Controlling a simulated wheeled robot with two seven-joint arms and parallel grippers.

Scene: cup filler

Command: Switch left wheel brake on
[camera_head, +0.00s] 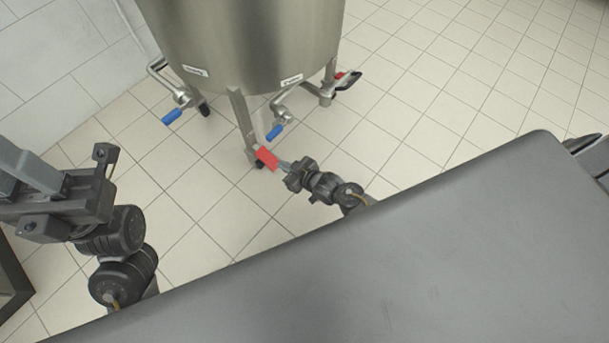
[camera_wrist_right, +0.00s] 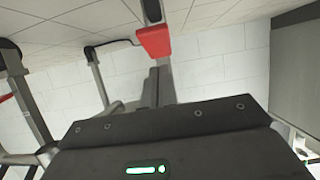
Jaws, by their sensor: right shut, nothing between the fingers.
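A steel tank (camera_head: 240,40) stands on legs with wheels. A red brake pedal (camera_head: 267,158) sits at the wheel under its front leg; a red pedal also shows in the right wrist view (camera_wrist_right: 153,41), at the top centre. My right gripper (camera_head: 284,165) is shut and empty, its fingertips right beside the red pedal. I cannot tell whether they touch it. Its fingers show below the pedal in the right wrist view (camera_wrist_right: 158,85). Another red pedal (camera_head: 341,75) is at the right wheel. My left gripper (camera_head: 28,167) is at the left edge, away from the tank; its opening is unclear.
Valve pipes with blue handles (camera_head: 172,116) (camera_head: 274,131) stick out from the tank's lower side, one close to the front leg. A white wall (camera_head: 60,60) is at the left. Tiled floor (camera_head: 450,80) is clear to the right of the tank.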

